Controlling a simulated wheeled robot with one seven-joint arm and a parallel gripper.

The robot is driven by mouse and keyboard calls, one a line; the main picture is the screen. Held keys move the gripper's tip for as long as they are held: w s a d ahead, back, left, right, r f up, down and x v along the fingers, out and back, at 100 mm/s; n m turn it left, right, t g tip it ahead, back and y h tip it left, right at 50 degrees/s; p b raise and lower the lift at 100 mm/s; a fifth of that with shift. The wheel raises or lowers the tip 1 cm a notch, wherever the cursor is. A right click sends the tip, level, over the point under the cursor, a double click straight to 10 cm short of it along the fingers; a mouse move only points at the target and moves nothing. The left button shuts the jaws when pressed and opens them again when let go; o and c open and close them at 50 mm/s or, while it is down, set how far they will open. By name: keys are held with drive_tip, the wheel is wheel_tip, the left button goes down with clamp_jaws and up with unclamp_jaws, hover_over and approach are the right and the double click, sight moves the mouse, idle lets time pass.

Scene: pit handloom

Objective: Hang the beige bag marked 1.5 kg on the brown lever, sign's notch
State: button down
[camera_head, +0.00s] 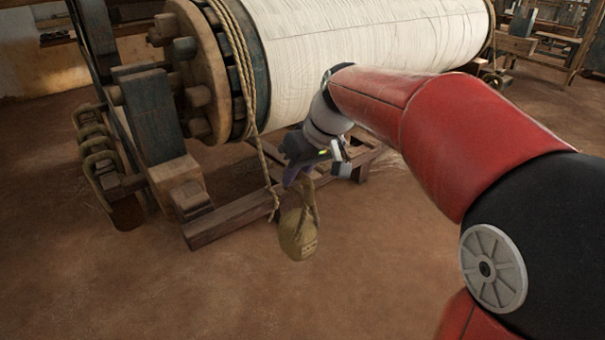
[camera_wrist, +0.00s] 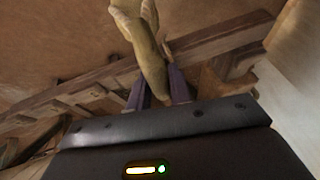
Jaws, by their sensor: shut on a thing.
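The beige bag (camera_head: 298,236) hangs below my gripper (camera_head: 299,177), clear of the frame beam in the picture. Its mark is too small to read. My gripper is shut on its strap, which also shows between the two fingers in the wrist view (camera_wrist: 150,62). In that view, the gripper's dark fingers (camera_wrist: 157,90) pinch the lower end of the strap. A long brown wooden bar (camera_head: 232,217) lies low behind the bag, with a rope end by it. I cannot tell whether this bar is the lever. No sign or notch can be made out.
A large roller of white cloth (camera_head: 370,40) spans the back. A rope (camera_head: 249,100) hangs from its left end. Several olive-beige looped things (camera_head: 97,155) hang at the far left beside a dark wooden post (camera_head: 150,115). The earth floor (camera_head: 340,285) in front is clear.

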drive_tip(key=shift+w+a+r+p, duration=0.1)
drive_tip(key=shift+w+a+p, duration=0.65)
drive_tip(key=shift+w, duration=0.5)
drive_tip(key=shift+w+a+r+p, duration=0.1)
drive_tip(key=shift+w+a+p, duration=0.4)
drive_tip(key=shift+w+a, duration=0.6)
drive_tip(key=shift+w+d+f+b, duration=0.15)
drive_tip(key=shift+f+b, duration=0.85)
drive_tip(key=shift+f, duration=0.3)
drive_tip(key=shift+f, duration=0.35)
drive_tip(key=c, duration=1.3)
unclamp_jaws()
drive_tip(key=shift+o, duration=0.6)
drive_tip(key=shift+f, duration=0.2)
drive_tip(key=v, duration=0.8)
drive_tip(key=s+d+m+t+h+p, duration=0.1)
drive_tip(key=s+d+m, duration=0.15)
drive_tip(key=s, duration=0.35)
drive_tip(key=s+d+m+t+h, duration=0.1)
drive_tip(key=s+d, duration=0.3)
drive_tip(key=s, duration=0.2)
drive_tip(key=s+d+f+m+h, duration=0.1)
drive_tip(key=s+d+f, duration=0.2)
drive_tip(key=s, duration=0.3)
drive_tip(key=s+d+f+m+t+h, duration=0.1)
drive_tip(key=s+d+f+m, duration=0.1)
drive_tip(key=s, duration=0.5)
drive_tip(key=shift+d+f, duration=0.7)
drive_tip(key=shift+f, duration=0.2)
